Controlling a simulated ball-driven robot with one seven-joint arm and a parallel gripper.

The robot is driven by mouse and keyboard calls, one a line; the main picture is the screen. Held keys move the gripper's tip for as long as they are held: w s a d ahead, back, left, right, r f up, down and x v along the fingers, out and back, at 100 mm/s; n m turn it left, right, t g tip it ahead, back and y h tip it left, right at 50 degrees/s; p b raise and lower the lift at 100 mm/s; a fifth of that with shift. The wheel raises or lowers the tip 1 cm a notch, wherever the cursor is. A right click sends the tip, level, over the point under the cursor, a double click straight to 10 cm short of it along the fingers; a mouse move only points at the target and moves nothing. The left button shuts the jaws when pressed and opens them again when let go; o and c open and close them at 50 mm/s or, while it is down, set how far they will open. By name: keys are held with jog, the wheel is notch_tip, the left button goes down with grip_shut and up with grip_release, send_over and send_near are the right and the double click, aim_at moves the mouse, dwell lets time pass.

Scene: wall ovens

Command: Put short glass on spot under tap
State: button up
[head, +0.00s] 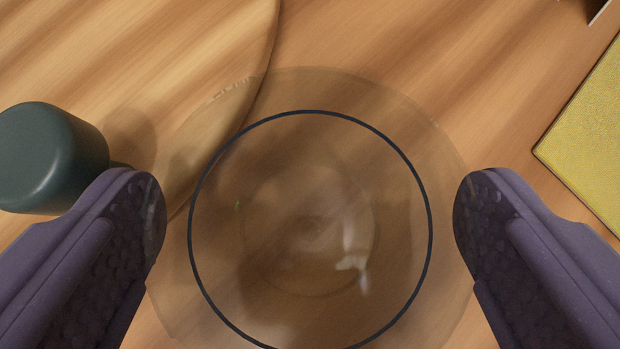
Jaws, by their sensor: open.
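A clear round glass (310,150) with a dark ring stands on the wooden surface, seen from above in the head view. I cannot tell its height from this angle. My gripper (310,215) is open, with one purple finger on each side of the glass. A gap shows between the dark ring and each fingertip. The fainter outer edge of the glass reaches close to or under the fingertips, and I cannot tell whether they touch. No tap and no marked spot are in view.
A dark green rounded object (45,155) stands at the left, close to the left finger. A round wooden board (120,60) with a curved edge lies at the upper left. A yellow flat-sided object (590,140) is at the right. The wooden surface (430,50) above the glass is clear.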

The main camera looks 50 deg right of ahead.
jog(key=c, duration=1.3)
jog(key=shift+r, duration=0.2)
jog(key=shift+r+p, duration=0.3)
notch_tip(320, 180, up, 3)
jog(key=shift+r+p, duration=0.1)
jog(key=shift+p, duration=0.85)
jog(key=s+a+r+p, duration=0.1)
jog(key=s+a+p, duration=0.15)
jog(key=s, duration=1.35)
jog(key=w+a+r+n+t+y+b, duration=0.2)
jog(key=a+r+n+y, duration=0.4)
jog(key=r+n, duration=0.3)
jog(key=shift+w+a+r+t, duration=0.2)
jog(key=shift+a+r+t, duration=0.1)
jog(key=shift+a+r, duration=0.3)
